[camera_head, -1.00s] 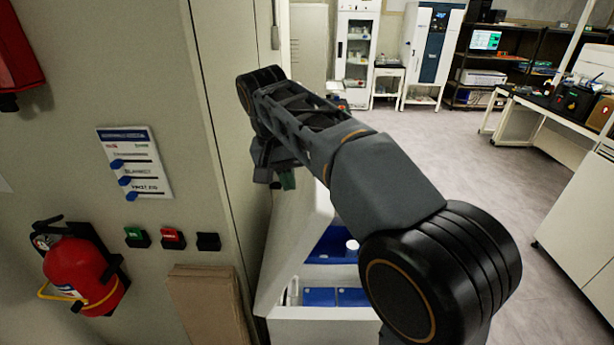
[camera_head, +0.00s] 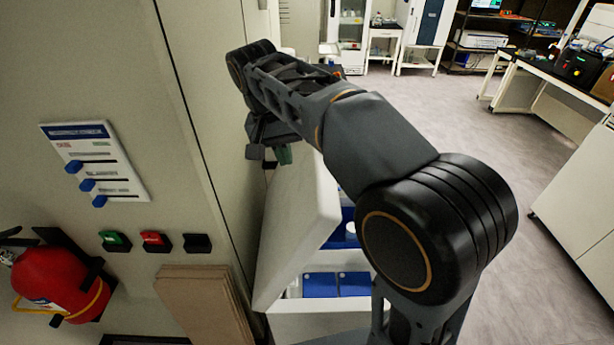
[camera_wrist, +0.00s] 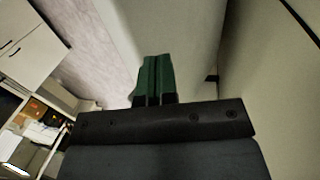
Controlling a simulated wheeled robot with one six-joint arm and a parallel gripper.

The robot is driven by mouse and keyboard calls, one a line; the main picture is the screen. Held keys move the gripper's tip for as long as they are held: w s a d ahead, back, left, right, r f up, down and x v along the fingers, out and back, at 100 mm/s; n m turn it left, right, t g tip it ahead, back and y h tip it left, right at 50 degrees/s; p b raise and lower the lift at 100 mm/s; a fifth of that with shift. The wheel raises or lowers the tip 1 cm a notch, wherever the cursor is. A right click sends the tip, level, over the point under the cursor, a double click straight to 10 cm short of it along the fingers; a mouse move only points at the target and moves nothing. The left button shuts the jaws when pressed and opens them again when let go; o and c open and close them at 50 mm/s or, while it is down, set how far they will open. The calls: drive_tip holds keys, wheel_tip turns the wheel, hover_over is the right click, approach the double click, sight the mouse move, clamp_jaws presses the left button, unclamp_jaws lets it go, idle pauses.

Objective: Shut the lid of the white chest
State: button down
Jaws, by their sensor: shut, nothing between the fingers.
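The white chest (camera_head: 318,325) stands open beside the wall, at the lower middle of the head view. Its lid (camera_head: 298,225) is raised and leans up on the left, toward the wall. My gripper (camera_head: 284,155) is at the lid's upper edge, on the wall side. In the wrist view, its green fingers (camera_wrist: 154,76) are shut together with nothing between them. A pale surface beyond them appears to be the lid (camera_wrist: 180,35). I cannot tell whether the fingers touch it. My arm hides the chest's right part.
Blue packs (camera_head: 337,285) lie inside the chest. Brown boards (camera_head: 203,305) lean on the wall left of it. A red fire extinguisher (camera_head: 60,280) and switches (camera_head: 155,241) are on the wall. Open floor (camera_head: 470,150) lies to the right.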

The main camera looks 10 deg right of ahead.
sight(312, 192)
drive_tip(key=d+f, duration=0.1)
drive_tip(key=f, duration=0.1)
drive_tip(key=d+f+p, duration=0.1)
drive_tip(key=f, duration=0.1)
drive_tip(key=d+f, duration=0.1)
drive_tip(key=f, duration=0.1)
drive_tip(key=shift+s+d+f, duration=0.15)
drive_tip(key=shift+s+d, duration=0.2)
drive_tip(key=shift+s+d+f+p, duration=0.1)
drive_tip(key=shift+d+f+p, duration=0.25)
drive_tip(key=shift+d, duration=0.2)
